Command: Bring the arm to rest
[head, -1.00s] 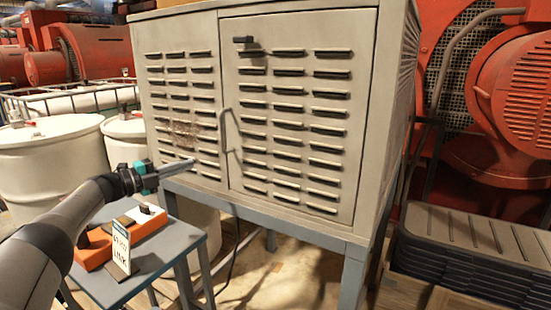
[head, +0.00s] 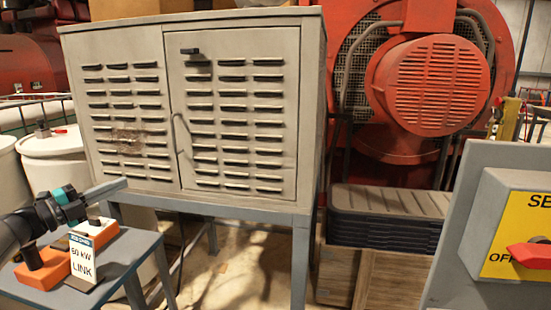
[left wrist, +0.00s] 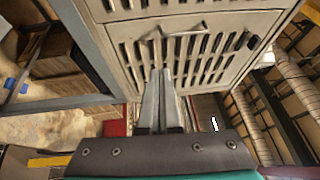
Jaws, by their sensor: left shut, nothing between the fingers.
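My left arm comes in from the left in the head view. Its gripper (head: 122,184) is shut and empty, with the fingers pointing right. It shows above the small blue-grey table and in front of the cabinet's lower left louvres. In the left wrist view the two fingers (left wrist: 160,78) lie together, pointing at the louvred cabinet door, with nothing between them. I cannot tell the exact gap to the cabinet. My right gripper is in neither view.
The beige louvred cabinet (head: 232,130) stands on a blue-grey frame. The small table (head: 125,268) holds an orange block (head: 45,268) and a "60 kW LINK" card (head: 83,262). A grey panel with a yellow plate and red switch (head: 527,255) stands at right. White drums are at left.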

